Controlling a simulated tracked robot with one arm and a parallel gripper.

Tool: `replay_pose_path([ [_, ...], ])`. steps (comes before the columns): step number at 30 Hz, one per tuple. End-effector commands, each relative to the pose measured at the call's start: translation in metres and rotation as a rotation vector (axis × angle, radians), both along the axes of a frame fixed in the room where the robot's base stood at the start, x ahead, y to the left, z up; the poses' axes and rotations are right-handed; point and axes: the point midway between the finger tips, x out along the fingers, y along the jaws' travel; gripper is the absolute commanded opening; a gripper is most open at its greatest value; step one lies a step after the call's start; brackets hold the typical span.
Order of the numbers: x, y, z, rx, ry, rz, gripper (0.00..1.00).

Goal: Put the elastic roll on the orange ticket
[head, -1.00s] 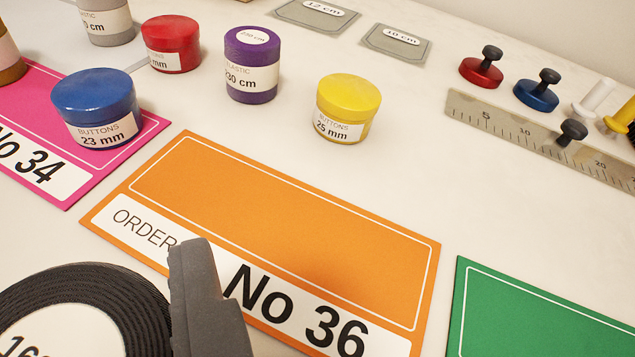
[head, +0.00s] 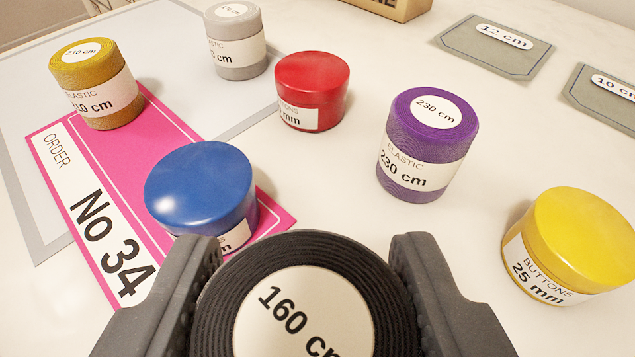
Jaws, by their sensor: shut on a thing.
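A black elastic roll (head: 305,315) labelled 160 cm is at the bottom middle, its white label facing up. My gripper (head: 308,248) is shut on it, with one grey finger on each side. Its lower part is cut off by the frame's edge, so I cannot tell how high it is held. The orange ticket is out of view now. The pink ticket No 34 (head: 80,183) lies at the left, with a blue button tub (head: 200,185) and a mustard elastic roll (head: 95,85) standing on it.
A purple elastic roll (head: 428,145), a red button tub (head: 312,90) and a yellow button tub (head: 570,245) stand beyond my gripper. A grey elastic roll (head: 236,40) is farther back. Two grey pocket pieces (head: 495,52) lie at the upper right.

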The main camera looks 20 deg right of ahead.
Motion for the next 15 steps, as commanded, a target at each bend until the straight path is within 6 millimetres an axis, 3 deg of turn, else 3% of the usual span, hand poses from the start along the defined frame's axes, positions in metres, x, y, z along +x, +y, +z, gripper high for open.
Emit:
replay_pose_path([
  [10,0.02,-0.01,-0.001,-0.001,-0.002,-0.001,0.23],
  [15,0.019,-0.011,-0.028,-0.002,0.002,-0.002,0.23],
])
